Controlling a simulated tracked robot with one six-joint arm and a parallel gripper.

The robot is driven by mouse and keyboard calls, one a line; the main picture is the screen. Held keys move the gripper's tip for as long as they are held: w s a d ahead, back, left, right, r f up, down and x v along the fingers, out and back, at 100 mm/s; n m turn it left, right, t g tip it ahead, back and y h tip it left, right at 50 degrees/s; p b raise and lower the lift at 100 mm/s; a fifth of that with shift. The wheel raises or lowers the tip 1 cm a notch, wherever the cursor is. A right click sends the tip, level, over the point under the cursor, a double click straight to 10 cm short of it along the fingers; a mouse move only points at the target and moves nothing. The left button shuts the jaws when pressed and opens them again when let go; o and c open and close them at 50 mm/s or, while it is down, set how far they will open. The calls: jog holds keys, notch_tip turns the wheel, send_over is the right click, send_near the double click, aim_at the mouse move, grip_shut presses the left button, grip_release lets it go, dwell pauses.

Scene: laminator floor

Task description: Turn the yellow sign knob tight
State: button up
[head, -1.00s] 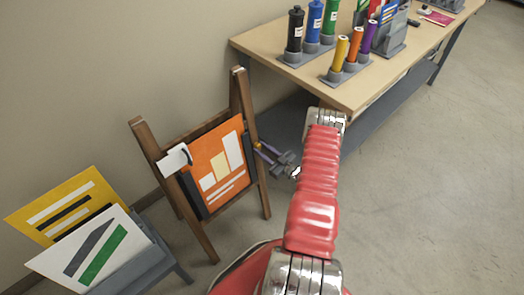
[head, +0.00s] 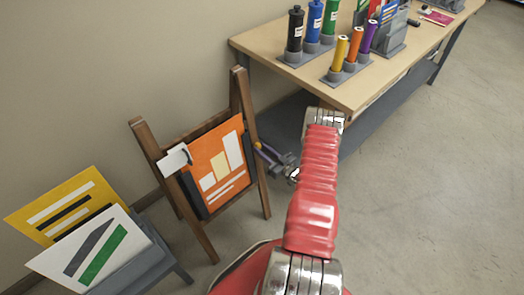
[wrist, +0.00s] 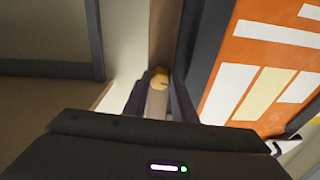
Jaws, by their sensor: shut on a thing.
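The yellow sign knob (wrist: 158,79) sits at the side of the wooden easel, next to the dark clamp strip (head: 250,152) on the right edge of the orange sign (head: 218,160). In the wrist view my gripper (wrist: 158,98) has one finger on each side of the knob and is shut on it. The orange sign also shows at the right of the wrist view (wrist: 262,75). In the head view my gripper (head: 265,153) reaches the easel's right side from the right. The knob there is small and mostly hidden by the fingers.
The easel's wooden legs (head: 203,240) stand on the floor near the wall. A rack (head: 140,270) with a yellow sign and a white sign is at lower left. A workbench (head: 310,75) with coloured rolls stands behind. The floor at right is clear.

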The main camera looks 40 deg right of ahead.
jog(key=shift+a+m+g+h, duration=0.1)
jog(key=shift+m+g+h, duration=0.35)
jog(key=shift+m, duration=2.45)
jog(key=shift+a+m+g+h, duration=0.15)
jog(key=shift+m+h, duration=0.6)
jog(key=shift+m, duration=2.15)
jog(key=shift+m+g+h, duration=0.3)
jog(key=shift+m+h, duration=0.3)
jog(key=shift+m, duration=2.3)
jog(key=o, duration=0.8)
jog(key=shift+r, duration=0.1)
jog(key=shift+c, duration=0.2)
jog(key=shift+s, duration=0.1)
jog(key=s+a+r, duration=0.1)
jog(key=s+a, duration=0.1)
jog(key=s, duration=1.1)
jog(key=shift+s+r, duration=0.2)
jog(key=shift+r, duration=0.05)
